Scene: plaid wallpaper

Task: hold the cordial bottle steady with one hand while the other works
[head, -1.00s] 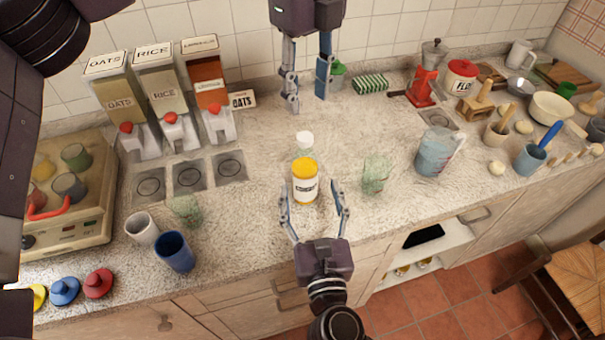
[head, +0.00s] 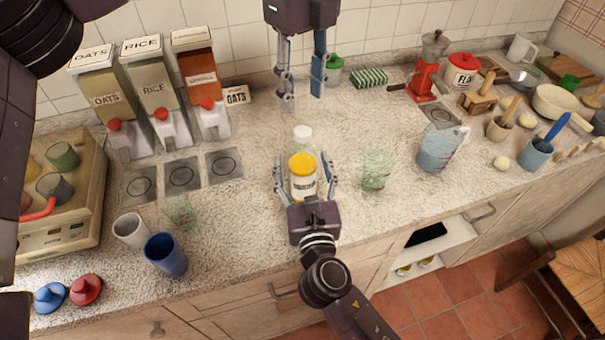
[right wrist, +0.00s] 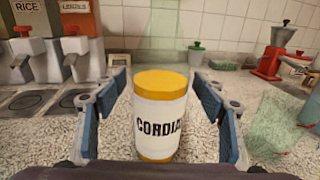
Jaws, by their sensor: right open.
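My right gripper (head: 305,168) is open at counter height with a finger on each side of the bottle. Gaps show between the bottle and both fingers in the right wrist view. My left gripper (head: 302,100) points down above the back of the counter, its fingers apart with nothing between them.
A greenish glass (head: 377,172) and a measuring jug (head: 437,150) stand to the right. A blue cup (head: 166,256) and dispensers (head: 155,90) are on the left.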

